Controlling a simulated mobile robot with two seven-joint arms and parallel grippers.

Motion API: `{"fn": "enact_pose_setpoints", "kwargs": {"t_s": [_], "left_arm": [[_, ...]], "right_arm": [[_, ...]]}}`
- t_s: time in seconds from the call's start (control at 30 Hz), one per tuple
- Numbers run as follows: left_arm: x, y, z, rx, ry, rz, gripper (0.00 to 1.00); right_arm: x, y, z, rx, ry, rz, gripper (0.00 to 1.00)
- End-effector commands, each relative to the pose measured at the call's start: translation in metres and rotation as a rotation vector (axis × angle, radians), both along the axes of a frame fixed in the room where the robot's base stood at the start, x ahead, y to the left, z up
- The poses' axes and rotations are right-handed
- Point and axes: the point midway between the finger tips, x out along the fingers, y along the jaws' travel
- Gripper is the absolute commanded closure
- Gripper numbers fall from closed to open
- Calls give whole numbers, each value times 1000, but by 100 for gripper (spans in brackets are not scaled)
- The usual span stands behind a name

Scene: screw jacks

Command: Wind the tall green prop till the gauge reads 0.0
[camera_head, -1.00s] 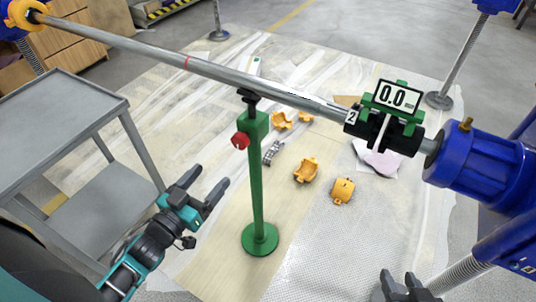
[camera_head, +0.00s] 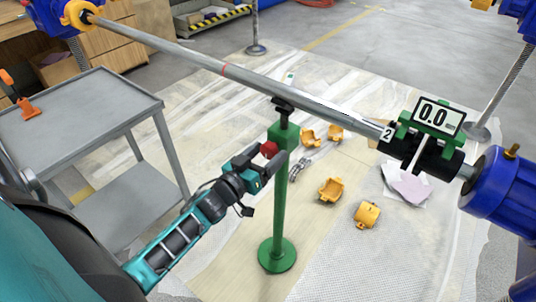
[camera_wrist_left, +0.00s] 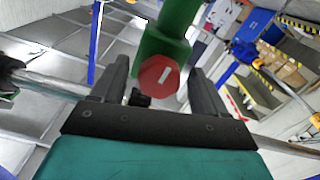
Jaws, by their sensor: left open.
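The tall green prop (camera_head: 281,195) stands upright on its round foot, its black head under the long grey shaft (camera_head: 215,67). Its red knob (camera_head: 268,149) faces my left gripper (camera_head: 266,166). In the left wrist view the red knob (camera_wrist_left: 159,75) lies between the two open fingers, which sit apart on either side of it. The gripper is open and empty. The gauge (camera_head: 437,115) on the green clamp at the shaft's right end reads 0.0. My right gripper is not in view.
A grey cart (camera_head: 80,105) stands at the left, with an orange item on top. Several orange clamp pieces (camera_head: 331,189) lie on the floor sheet right of the prop. A blue machine (camera_head: 495,185) stands at the right.

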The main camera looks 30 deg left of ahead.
Motion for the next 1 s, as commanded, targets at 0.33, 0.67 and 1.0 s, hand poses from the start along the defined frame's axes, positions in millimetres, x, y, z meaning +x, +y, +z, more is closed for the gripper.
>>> {"fn": "enact_pose_setpoints", "kwargs": {"t_s": [0.33, 0.67, 1.0], "left_arm": [[9, -1, 0, 2, 1, 0, 26], [9, -1, 0, 2, 1, 0, 49], [9, -1, 0, 2, 1, -1, 78]], "right_arm": [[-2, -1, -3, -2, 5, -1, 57], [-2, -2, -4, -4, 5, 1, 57], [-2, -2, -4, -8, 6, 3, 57]]}}
